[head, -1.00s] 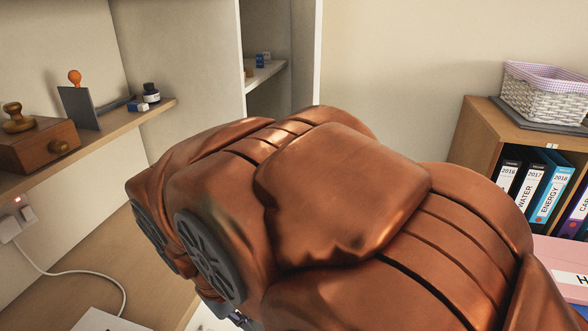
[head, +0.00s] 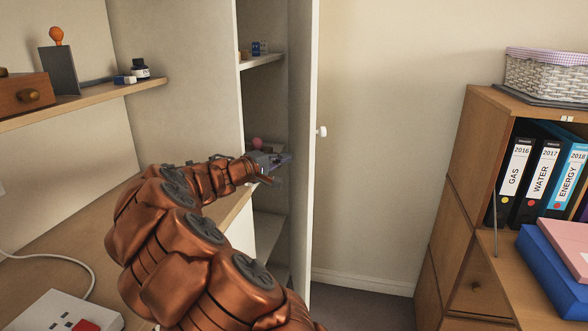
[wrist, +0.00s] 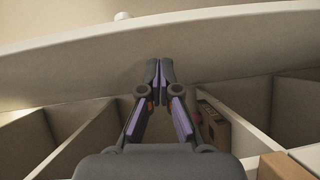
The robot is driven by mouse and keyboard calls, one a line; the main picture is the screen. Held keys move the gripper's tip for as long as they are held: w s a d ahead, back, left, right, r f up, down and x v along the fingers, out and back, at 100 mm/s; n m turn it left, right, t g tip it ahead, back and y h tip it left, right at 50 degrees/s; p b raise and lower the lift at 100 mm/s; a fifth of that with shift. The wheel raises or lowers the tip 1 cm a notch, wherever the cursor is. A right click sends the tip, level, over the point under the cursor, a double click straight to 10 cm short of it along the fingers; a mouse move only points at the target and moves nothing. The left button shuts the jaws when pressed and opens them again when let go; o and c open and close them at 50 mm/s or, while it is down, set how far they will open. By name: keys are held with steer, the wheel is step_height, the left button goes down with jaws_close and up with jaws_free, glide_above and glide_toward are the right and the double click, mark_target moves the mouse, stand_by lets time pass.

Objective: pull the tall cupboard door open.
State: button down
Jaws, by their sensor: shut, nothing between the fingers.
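The tall cupboard door (head: 301,200) stands open, seen nearly edge-on in the head view. Its white knob (head: 321,132) sticks out on the right, outer side. The cupboard's shelved inside (head: 262,105) shows left of the door. My gripper (head: 287,160) is in front of the opening, on the inner side of the door. In the wrist view my gripper (wrist: 159,68) is shut and empty, its tips pointing at the door's pale inner face (wrist: 225,52). I cannot tell whether they touch it. The knob (wrist: 122,15) shows beyond the door's edge.
A desk (head: 85,225) and a wall shelf (head: 100,103) with a wooden box and ink bottle lie left. A wooden cabinet (head: 462,150) with binders and a basket (head: 545,75) stands right. Bare wall and floor lie between door and cabinet.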

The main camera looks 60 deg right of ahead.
steer(key=w+d+f+n+t+h+b, duration=0.1)
steer(key=w+d+f+n+t, duration=0.15)
steer(key=w+f, duration=0.25)
glide_toward(301, 152)
steer(key=shift+g, duration=0.25)
steer(key=shift+s+d+r, duration=0.1)
steer(key=shift+d, duration=1.3)
steer(key=shift+s+d, duration=0.15)
steer(key=shift+d, duration=1.3)
